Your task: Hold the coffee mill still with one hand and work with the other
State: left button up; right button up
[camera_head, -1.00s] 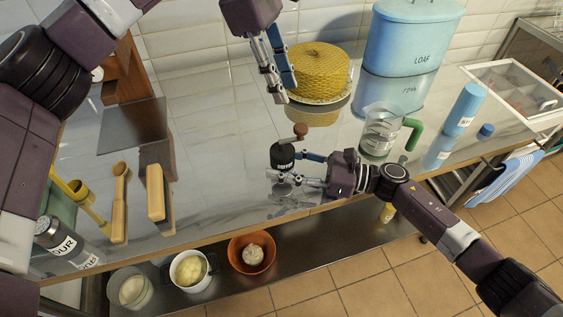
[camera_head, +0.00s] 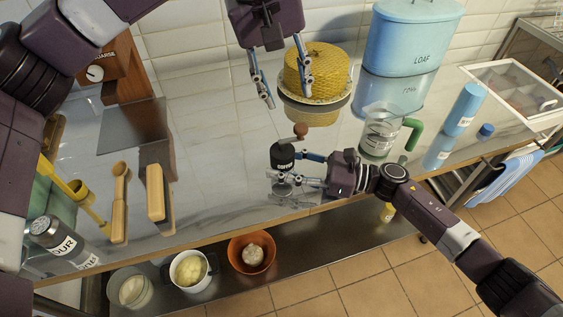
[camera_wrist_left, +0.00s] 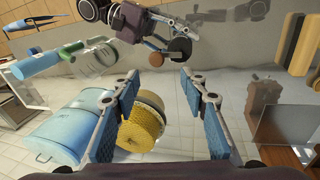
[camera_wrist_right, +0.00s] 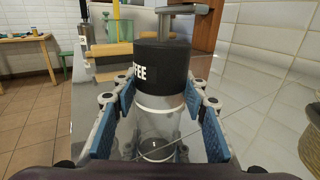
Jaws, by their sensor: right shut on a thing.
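The coffee mill (camera_head: 283,157) stands upright near the front edge of the shiny counter. It has a black body labelled COFFEE, a clear lower part, and a crank with a brown knob (camera_head: 300,130) on top. My right gripper (camera_head: 286,172) is shut on the mill from the right. In the right wrist view, blue-padded fingers flank the clear part of the mill (camera_wrist_right: 160,85). In the left wrist view the mill (camera_wrist_left: 179,50) shows beyond the spread fingers.
The yellow woven-looking dome (camera_head: 318,70) stands close behind my left gripper. A glass jug (camera_head: 380,132) with a green handle, a blue bottle (camera_head: 463,108) and the LOAF bin (camera_head: 412,40) are to the right. A wooden block (camera_head: 155,192) lies left.

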aim_at(300, 127)
pick_arm(q)
jog(key=shift+w+d+f+m+t, duration=0.2)
jog(key=shift+d+f+m+t, duration=0.25)
jog(key=shift+f+m, duration=1.1)
jog(key=shift+w+d+f+m+t, duration=0.2)
jog(key=shift+d+f+m+t, duration=0.25)
jog(key=shift+f+m, duration=1.1)
jog(key=shift+w+d+f+m+t, duration=0.25)
jog(key=shift+d+f+m, duration=0.3)
jog(key=shift+f+m, duration=1)
jog(key=shift+f+n, duration=0.3)
jog(key=shift+n, duration=0.05)
jog(key=shift+c, duration=0.4)
jog(key=c, duration=0.8)
